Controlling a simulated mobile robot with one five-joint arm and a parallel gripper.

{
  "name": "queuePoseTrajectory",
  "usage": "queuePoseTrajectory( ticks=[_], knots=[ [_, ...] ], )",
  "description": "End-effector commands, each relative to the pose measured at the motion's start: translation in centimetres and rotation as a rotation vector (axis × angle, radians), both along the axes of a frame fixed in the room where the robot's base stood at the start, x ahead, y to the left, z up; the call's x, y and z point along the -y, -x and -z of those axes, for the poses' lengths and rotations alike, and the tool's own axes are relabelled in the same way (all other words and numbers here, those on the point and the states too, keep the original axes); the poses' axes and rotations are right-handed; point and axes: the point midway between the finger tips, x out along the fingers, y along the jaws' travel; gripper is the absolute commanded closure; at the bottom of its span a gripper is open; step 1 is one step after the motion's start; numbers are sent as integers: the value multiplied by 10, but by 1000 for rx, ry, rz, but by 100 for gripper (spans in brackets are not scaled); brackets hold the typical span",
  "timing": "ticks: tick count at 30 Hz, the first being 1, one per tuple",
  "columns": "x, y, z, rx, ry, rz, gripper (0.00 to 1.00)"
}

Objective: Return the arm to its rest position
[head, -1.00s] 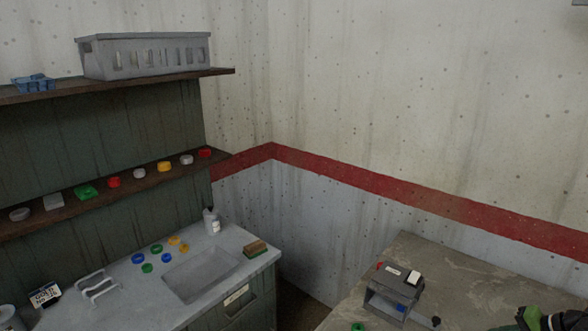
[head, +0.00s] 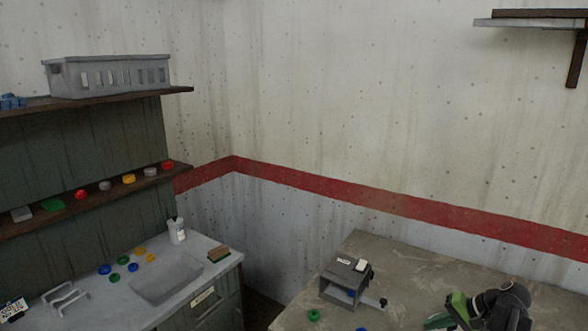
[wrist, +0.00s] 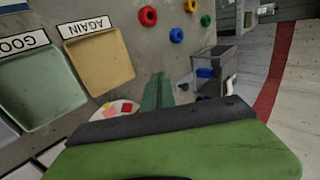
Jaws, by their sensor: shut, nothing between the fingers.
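My gripper shows in the wrist view (wrist: 158,92) as narrow dark green fingers closed together, with nothing between them. A wide green and black part of it fills the bottom of that view. In the head view, my arm's green and black end (head: 458,306) is at the bottom right, over the stone-grey worktop (head: 385,255). It is to the right of a grey box-shaped device (head: 345,280). The fingertips are not clear there.
In the wrist view, a green tray (wrist: 38,85) and a yellow tray (wrist: 100,62) lie left of the fingers, near a round dish (wrist: 128,104). Coloured rings (wrist: 148,16) lie beyond. A sink counter (head: 215,268) stands left, and a wall shelf (head: 530,22) is upper right.

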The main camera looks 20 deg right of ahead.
Motion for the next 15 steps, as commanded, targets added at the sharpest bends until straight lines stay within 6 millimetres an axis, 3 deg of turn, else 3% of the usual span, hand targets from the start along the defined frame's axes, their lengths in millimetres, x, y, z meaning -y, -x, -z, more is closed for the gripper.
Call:
queuePoseTrajectory(
  ticks=[5,8,11,15],
  knots=[
    [-54,-49,0,-1,2,-122,100],
    [-96,-77,2,-12,8,-211,100],
    [-156,-109,6,-34,28,-332,100],
    [-265,-142,18,-90,92,-540,100]
  ],
)
